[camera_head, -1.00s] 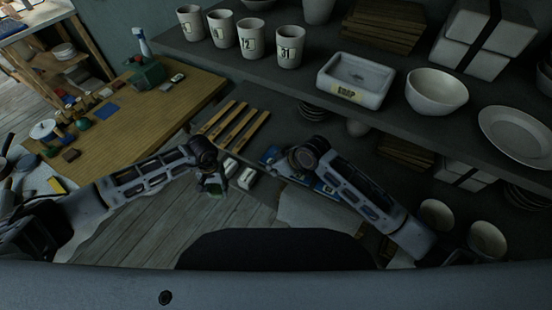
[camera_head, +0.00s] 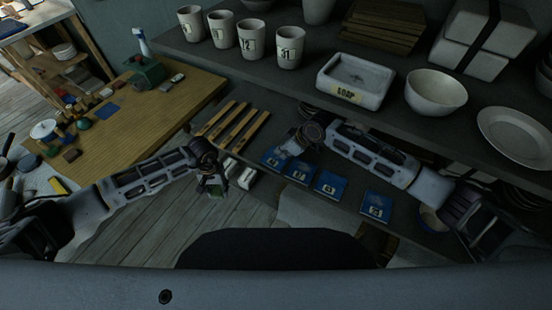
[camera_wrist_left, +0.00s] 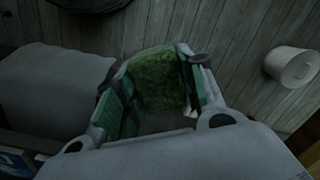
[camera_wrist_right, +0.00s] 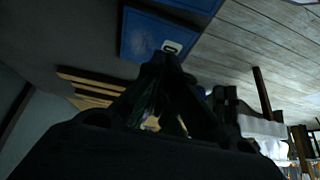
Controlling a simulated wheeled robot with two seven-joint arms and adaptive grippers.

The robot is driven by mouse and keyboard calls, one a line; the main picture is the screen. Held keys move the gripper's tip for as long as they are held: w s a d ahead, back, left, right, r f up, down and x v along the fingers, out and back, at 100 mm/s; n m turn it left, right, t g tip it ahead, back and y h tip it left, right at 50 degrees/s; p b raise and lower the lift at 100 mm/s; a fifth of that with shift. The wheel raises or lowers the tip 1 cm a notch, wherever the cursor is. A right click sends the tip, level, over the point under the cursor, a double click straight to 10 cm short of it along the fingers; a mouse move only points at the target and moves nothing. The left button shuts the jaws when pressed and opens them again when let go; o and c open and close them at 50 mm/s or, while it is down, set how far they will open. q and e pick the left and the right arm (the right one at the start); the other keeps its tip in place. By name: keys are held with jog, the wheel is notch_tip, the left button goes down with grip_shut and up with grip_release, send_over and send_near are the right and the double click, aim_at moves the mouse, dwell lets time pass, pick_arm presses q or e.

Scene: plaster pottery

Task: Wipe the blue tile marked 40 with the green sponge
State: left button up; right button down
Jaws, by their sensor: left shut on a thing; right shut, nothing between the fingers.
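My left gripper (camera_head: 212,187) is shut on the green sponge (camera_wrist_left: 158,82), which sits between its fingers in the left wrist view. In the head view the sponge (camera_head: 216,193) is a small green patch under the gripper, held off to the left of the tiles. Several blue tiles with pale number labels lie in a row on the lower shelf: one at the left (camera_head: 271,160), two in the middle (camera_head: 300,172) (camera_head: 328,186), one further right (camera_head: 376,207). I cannot read the numbers surely. My right gripper (camera_head: 284,151) is shut and empty near the left tiles; its camera shows a blue tile (camera_wrist_right: 143,35) close by.
Wooden slats (camera_head: 236,126) lie left of the tiles. The upper shelf carries numbered cups (camera_head: 290,47), a soap dish (camera_head: 355,80) and a bowl (camera_head: 436,92). A wooden table (camera_head: 130,115) with small items stands at the left.

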aim_at(289, 159)
jog(key=shift+w+d+r, duration=0.2)
jog(key=shift+w+d, duration=0.45)
jog(key=shift+w+d+r, duration=0.2)
jog(key=shift+w+d, duration=0.45)
pick_arm(q)
jog(key=shift+f, duration=0.25)
pick_arm(e)
jog(key=shift+f, duration=0.2)
